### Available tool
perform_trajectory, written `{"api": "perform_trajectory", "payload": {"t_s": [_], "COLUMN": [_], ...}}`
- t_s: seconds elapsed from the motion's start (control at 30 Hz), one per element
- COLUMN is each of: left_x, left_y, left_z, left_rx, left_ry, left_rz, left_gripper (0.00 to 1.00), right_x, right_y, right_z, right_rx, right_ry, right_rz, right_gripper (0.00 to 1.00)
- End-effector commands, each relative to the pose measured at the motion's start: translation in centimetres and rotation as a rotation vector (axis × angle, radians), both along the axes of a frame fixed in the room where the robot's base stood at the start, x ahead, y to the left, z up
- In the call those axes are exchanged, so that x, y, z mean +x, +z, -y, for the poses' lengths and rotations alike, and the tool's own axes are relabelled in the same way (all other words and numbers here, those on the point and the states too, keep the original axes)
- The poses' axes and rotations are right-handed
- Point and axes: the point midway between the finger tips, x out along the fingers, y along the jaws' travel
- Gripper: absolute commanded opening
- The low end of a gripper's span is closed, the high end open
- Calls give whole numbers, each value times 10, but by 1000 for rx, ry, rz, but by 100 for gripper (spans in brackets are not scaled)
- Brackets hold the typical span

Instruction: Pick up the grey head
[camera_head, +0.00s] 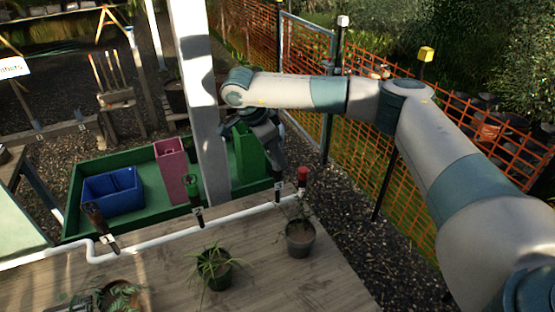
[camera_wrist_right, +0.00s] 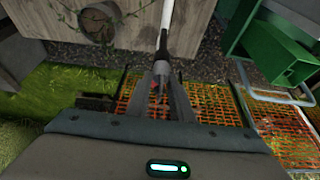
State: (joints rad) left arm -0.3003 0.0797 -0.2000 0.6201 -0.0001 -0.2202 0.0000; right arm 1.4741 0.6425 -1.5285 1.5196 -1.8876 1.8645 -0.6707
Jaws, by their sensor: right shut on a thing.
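My right gripper (camera_head: 278,166) is above the far right stretch of the white pipe (camera_head: 240,212), beside the green tray. In the right wrist view its two fingers (camera_wrist_right: 162,90) are closed on a small grey head (camera_wrist_right: 161,68), which lines up with the end of the white pipe (camera_wrist_right: 167,15). I cannot tell whether the head is still touching the pipe. In the head view the grey head is hidden by the gripper or too small to make out. My left gripper is not in view.
A red head (camera_head: 302,175) stands close right of the gripper. A green head (camera_head: 193,186) and a brown one (camera_head: 94,212) stand further left along the pipe. The green tray (camera_head: 75,205) holds a blue crate (camera_head: 112,190) and a pink bin (camera_head: 171,170). Potted plants (camera_head: 300,240) stand on the wooden table (camera_head: 270,285).

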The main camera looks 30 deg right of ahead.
Motion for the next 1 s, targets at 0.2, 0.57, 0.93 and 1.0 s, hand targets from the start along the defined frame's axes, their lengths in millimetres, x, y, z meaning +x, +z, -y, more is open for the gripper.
{"api": "perform_trajectory", "payload": {"t_s": [0.2, 0.57, 0.93, 1.0], "left_x": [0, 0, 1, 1], "left_y": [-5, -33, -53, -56], "left_z": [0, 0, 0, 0], "left_rx": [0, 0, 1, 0], "left_ry": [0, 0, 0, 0], "left_rz": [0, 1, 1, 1], "left_gripper": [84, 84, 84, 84], "right_x": [1, -6, -70, -79], "right_y": [5, 42, 83, 90], "right_z": [0, 3, 23, 26], "right_rx": [1, 1, -1, 0], "right_ry": [0, 0, 1, 0], "right_rz": [2, 2, 4, 4], "right_gripper": [0, 0, 0, 0]}}
